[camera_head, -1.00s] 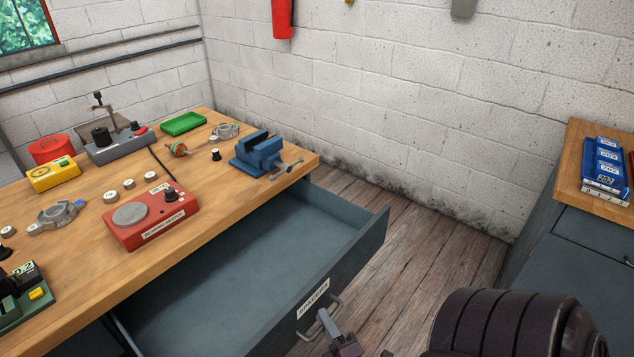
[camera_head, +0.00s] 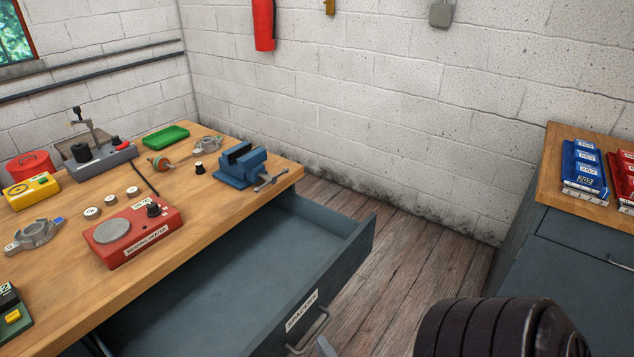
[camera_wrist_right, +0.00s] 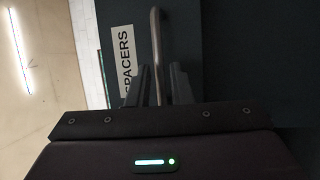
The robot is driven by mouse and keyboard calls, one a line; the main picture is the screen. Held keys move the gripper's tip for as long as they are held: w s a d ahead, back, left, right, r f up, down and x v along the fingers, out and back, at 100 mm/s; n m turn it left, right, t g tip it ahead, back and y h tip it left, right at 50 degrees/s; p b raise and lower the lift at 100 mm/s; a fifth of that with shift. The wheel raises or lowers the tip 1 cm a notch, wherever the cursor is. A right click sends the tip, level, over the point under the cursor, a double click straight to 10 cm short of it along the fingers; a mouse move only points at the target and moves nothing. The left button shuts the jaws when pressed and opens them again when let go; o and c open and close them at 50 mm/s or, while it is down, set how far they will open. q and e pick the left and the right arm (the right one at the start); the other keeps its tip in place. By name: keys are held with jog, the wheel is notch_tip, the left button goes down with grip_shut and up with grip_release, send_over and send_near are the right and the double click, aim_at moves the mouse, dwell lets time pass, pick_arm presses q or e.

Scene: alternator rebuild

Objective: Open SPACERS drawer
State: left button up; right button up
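The SPACERS drawer (camera_head: 215,300) under the wooden bench stands pulled well out, and its inside looks empty. Its front carries a white label (camera_head: 301,311), which reads SPACERS in the right wrist view (camera_wrist_right: 127,60), and a grey bar handle (camera_head: 318,330). My right gripper (camera_head: 325,346) is at the handle, mostly cut off by the bottom edge. In the right wrist view its two fingers (camera_wrist_right: 160,82) stand apart on either side of the handle (camera_wrist_right: 156,45), with a gap showing, so it looks open. My left gripper is not in view.
The bench top (camera_head: 205,215) holds a red bearing heater (camera_head: 140,235), a blue vise (camera_head: 245,165), a green tray (camera_head: 165,136) and other parts. A second cabinet (camera_head: 575,265) with blue and red bins stands right. Wooden floor (camera_head: 425,260) lies free between them.

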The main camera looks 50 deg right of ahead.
jog(key=shift+v, duration=1.95)
jog(key=shift+w, duration=0.1)
